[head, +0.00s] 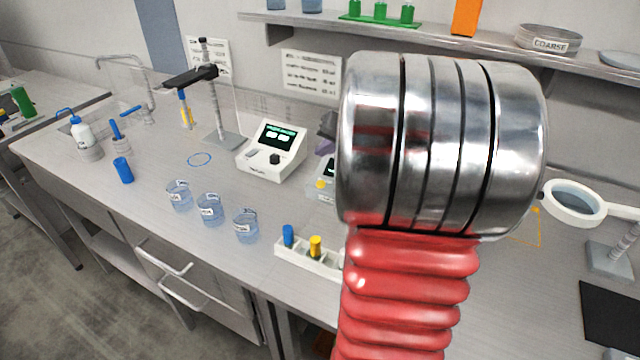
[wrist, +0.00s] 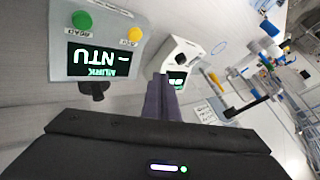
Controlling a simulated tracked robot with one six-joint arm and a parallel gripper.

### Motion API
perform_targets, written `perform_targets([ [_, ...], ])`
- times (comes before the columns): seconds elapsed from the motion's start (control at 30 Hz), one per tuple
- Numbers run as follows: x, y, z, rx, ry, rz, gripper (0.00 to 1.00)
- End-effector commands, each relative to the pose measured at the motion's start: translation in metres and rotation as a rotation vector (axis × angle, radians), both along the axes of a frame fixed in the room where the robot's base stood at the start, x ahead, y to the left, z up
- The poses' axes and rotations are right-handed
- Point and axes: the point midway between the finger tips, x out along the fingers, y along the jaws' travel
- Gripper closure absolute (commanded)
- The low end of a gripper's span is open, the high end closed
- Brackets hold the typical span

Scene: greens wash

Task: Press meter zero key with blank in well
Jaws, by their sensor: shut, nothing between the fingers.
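The meter (wrist: 60,45) is a grey box with a lit display (wrist: 98,62) that shows upside-down text including "NTU", a green key (wrist: 82,20) and a yellow key (wrist: 134,34). In the head view the meter (head: 322,194) is mostly hidden by my arm, with its yellow key (head: 320,184) visible. A dark knob-like part (wrist: 97,91) shows beside the display; I cannot tell whether it is the blank in the well. My gripper (wrist: 160,80) is shut and empty, its purple fingers beside the meter and apart from the yellow key in the picture.
A white instrument (head: 272,152) with a dark knob stands left of the meter. A white rack (head: 300,259) with blue- and yellow-capped vials and several beakers (head: 210,210) stand nearer the front edge. A stand (head: 222,138) is at the back, a ring magnifier (head: 575,202) at right.

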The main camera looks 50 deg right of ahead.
Motion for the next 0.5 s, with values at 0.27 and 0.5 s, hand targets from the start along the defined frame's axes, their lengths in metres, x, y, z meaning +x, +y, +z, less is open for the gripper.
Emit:
perform_targets([
  [0.27, 0.000, 0.000, -0.031, 0.003, 0.002, 0.000, 1.00],
  [0.5, 0.000, 0.001, -0.056, 0.003, 0.002, 0.000, 1.00],
])
